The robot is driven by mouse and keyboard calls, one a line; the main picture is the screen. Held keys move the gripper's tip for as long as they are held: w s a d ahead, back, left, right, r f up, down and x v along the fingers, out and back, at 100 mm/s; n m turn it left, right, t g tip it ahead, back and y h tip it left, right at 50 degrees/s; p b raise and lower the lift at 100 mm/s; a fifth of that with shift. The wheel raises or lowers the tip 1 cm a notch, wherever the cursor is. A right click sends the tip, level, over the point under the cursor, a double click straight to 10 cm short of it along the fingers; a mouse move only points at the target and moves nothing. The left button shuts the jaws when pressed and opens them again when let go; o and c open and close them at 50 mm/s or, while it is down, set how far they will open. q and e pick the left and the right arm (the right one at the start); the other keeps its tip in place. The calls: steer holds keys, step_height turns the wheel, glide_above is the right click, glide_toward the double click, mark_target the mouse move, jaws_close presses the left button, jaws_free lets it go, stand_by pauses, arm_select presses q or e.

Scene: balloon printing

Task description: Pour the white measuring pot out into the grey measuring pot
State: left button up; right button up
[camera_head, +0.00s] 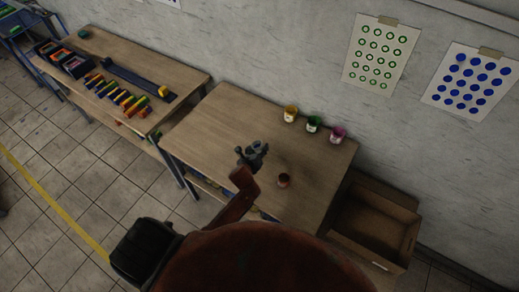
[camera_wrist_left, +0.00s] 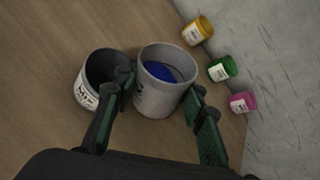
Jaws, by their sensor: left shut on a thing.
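The white measuring pot (camera_wrist_left: 152,98) is light grey-white, with blue paint inside, and sits between the fingers of my left gripper (camera_wrist_left: 160,112) in the left wrist view. That gripper is shut on it. The grey measuring pot (camera_wrist_left: 83,97), darker with a white label, is close beside it on the left, partly behind the left finger. Its inside looks dark; I cannot tell its contents. In the head view my left gripper (camera_head: 252,154) is over the middle table, and the pots there are too small to tell apart from it. My right gripper is not in view.
Yellow (camera_head: 291,113), green (camera_head: 313,123) and pink (camera_head: 337,134) paint jars stand along the wall edge of the table (camera_head: 215,125). An open wooden box (camera_head: 372,222) is at the right.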

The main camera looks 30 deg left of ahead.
arm_select(q)
steer(key=shift+r+p, duration=0.1)
steer(key=shift+p, duration=0.35)
steer(key=shift+p, duration=0.3)
steer(key=shift+d+n+h, duration=0.1)
steer(key=shift+n+h, duration=0.3)
steer(key=shift+p, duration=0.35)
steer(key=shift+n+h+p, duration=0.3)
steer(key=shift+p, duration=0.2)
stand_by(0.4)
